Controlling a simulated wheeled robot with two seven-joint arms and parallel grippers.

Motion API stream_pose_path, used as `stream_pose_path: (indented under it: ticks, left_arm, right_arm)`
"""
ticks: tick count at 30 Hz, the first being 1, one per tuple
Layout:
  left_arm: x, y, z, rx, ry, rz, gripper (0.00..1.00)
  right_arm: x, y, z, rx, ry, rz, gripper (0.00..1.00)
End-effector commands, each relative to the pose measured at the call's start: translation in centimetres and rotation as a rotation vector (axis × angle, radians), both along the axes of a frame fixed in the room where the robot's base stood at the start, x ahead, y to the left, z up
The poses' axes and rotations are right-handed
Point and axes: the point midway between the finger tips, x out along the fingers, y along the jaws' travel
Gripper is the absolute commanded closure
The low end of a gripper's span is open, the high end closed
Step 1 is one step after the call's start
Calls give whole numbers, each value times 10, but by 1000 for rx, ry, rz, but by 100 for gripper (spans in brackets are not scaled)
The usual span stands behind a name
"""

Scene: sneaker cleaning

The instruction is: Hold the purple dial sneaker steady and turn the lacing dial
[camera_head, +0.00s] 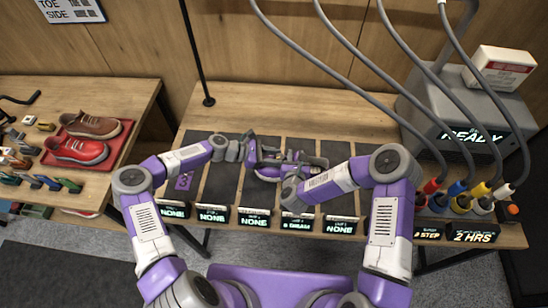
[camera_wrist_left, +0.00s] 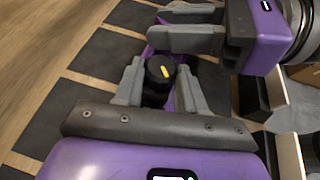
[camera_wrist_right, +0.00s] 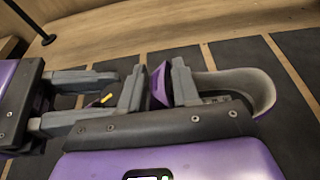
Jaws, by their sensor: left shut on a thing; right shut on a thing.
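The purple dial sneaker (camera_head: 268,173) lies on a dark mat on the bench in the head view. Its grey-lined collar (camera_wrist_right: 262,88) shows in the right wrist view. The black lacing dial (camera_wrist_left: 160,70) has a yellow mark and stands between the fingers of my left gripper (camera_wrist_left: 158,88), which is shut on it. My right gripper (camera_wrist_right: 160,88) is shut on a purple part of the sneaker, beside my left gripper. The fingers hide much of the shoe. The dial's yellow mark also shows in the right wrist view (camera_wrist_right: 107,98).
Several small display signs (camera_head: 255,219) line the bench's front edge. A grey machine (camera_head: 440,115) with hoses and coloured plugs stands at the right. Brown and red shoes sit on a red tray (camera_head: 112,151) on the left table. The bench behind the mats is clear.

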Motion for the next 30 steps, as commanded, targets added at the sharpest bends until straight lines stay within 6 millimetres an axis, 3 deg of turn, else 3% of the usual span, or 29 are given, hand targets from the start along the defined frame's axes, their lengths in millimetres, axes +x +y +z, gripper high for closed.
stream_pose_path:
  ticks: [12,30]
  left_arm:
    - [5,-1,-4,3,3,-310,91]
    - [10,-2,-6,2,7,-551,91]
  right_arm:
    - [0,-2,-2,-3,3,-3,100]
    - [0,-1,-2,-3,3,-2,100]
